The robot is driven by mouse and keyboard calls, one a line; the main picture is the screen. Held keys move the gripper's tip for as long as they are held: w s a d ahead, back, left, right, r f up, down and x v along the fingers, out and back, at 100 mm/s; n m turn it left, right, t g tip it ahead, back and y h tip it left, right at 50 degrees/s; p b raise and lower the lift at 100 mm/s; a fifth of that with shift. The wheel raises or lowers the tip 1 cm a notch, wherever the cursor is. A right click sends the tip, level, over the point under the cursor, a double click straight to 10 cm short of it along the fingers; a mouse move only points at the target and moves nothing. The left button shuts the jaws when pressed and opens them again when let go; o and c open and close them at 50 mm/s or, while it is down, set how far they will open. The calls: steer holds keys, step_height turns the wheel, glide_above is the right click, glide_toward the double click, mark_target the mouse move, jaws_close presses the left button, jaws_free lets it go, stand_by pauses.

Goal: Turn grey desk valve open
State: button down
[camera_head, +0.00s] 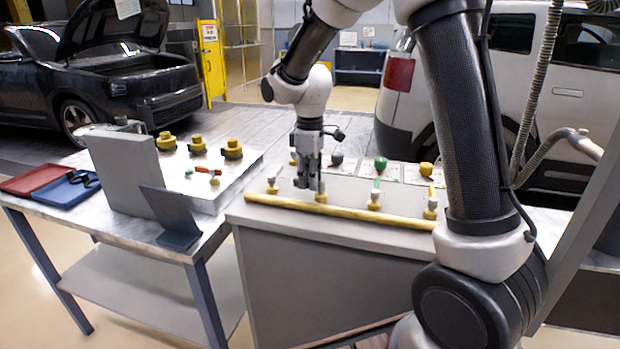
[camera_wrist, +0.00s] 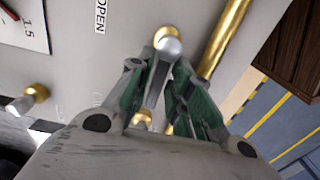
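The grey desk valve has a grey handle with a rounded silver end (camera_wrist: 170,47) beside a brass ball in the wrist view. My gripper (camera_wrist: 165,68) has its green-sided fingers drawn close together on either side of this handle, seemingly gripping it. In the head view my gripper (camera_head: 308,182) points down at the grey desk, by a brass valve fitting (camera_head: 321,192) on the yellow pipe. It hides most of the handle there. An OPEN label (camera_wrist: 100,15) is printed on the desk surface left of the handle.
A yellow pipe (camera_head: 340,211) runs along the desk's front edge. Other valves stand nearby, with a green knob (camera_head: 380,164) and a yellow knob (camera_head: 427,169). A side table at left holds a grey upright plate (camera_head: 125,172) and blue and red trays (camera_head: 68,191).

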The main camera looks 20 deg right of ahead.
stand_by(0.4)
steer(key=m, duration=0.3)
steer(key=w+d+m, duration=0.1)
steer(key=shift+m, duration=0.4)
steer(key=m, duration=0.2)
steer(key=d+m, duration=0.1)
steer(key=m, duration=0.1)
steer(key=shift+w+m, duration=0.15)
steer(key=shift+m, duration=0.15)
steer(key=m, duration=0.2)
steer(key=d+m, duration=0.1)
steer(key=m, duration=0.1)
steer(key=shift+d+m, duration=0.15)
steer(key=shift+m, duration=0.15)
steer(key=shift+s+d+m, duration=0.15)
steer(key=shift+d+m, duration=0.1)
steer(key=shift+m, duration=0.75)
steer(key=shift+s+d+m, duration=0.15)
steer(key=shift+d+m, duration=0.05)
steer(key=shift+m, duration=0.8)
steer(key=c, duration=1.5)
jaws_free()
